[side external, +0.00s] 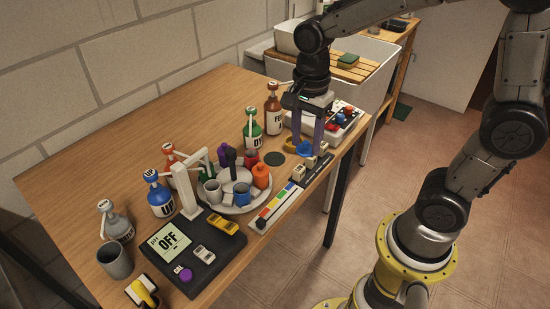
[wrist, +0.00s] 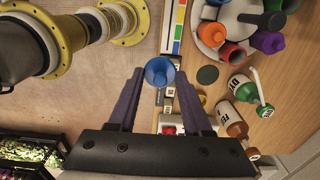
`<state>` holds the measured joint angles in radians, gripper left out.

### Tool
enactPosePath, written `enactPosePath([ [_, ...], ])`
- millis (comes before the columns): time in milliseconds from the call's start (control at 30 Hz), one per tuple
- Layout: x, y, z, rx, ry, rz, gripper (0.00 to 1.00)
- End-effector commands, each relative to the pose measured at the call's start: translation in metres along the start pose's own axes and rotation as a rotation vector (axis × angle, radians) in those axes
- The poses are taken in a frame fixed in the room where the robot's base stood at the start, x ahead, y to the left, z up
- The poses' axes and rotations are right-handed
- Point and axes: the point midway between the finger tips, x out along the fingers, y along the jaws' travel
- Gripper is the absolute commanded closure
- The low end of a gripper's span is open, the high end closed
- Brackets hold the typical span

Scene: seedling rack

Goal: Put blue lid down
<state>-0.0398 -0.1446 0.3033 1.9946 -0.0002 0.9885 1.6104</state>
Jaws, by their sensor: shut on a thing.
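The blue lid (side external: 304,148) is between the fingertips of my gripper (side external: 307,143), close above the right edge of the wooden table. In the wrist view the blue lid (wrist: 159,71), shaped like a shallow cup, sits between the two purple fingers of my gripper (wrist: 160,75), which are shut on it. A yellow-orange piece (side external: 291,151) lies just left of it, partly hidden by a finger in the wrist view. Whether the lid touches anything below is not clear.
A dark round disc (side external: 275,159) lies flat to the left. Small labelled blocks (side external: 311,162) stand in a row below the gripper. A colour strip (side external: 276,206), a round carousel (side external: 247,207) of cups, pump bottles (side external: 253,132) and a white tray (side external: 352,133) of coloured knobs surround it.

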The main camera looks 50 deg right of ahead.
Motion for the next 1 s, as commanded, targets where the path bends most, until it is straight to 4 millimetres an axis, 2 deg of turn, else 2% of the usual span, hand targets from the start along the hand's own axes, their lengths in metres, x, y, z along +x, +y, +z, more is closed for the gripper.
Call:
enactPosePath([
  [33,0.006,0.0,-0.013,0.034,0.0,0.004,1.0],
  [133,0.012,0.002,-0.032,0.092,0.0,0.002,1.0],
  [267,0.016,0.003,-0.045,0.14,0.0,0.001,1.0],
  [367,0.02,-0.003,-0.05,0.154,0.0,0.002,1.0],
  [467,0.028,-0.019,-0.052,0.156,0.0,0.003,1.0],
  [767,0.057,-0.085,-0.06,0.155,0.0,0.002,1.0],
  [1000,0.096,-0.117,-0.064,0.155,0.0,0.004,1.0],
])
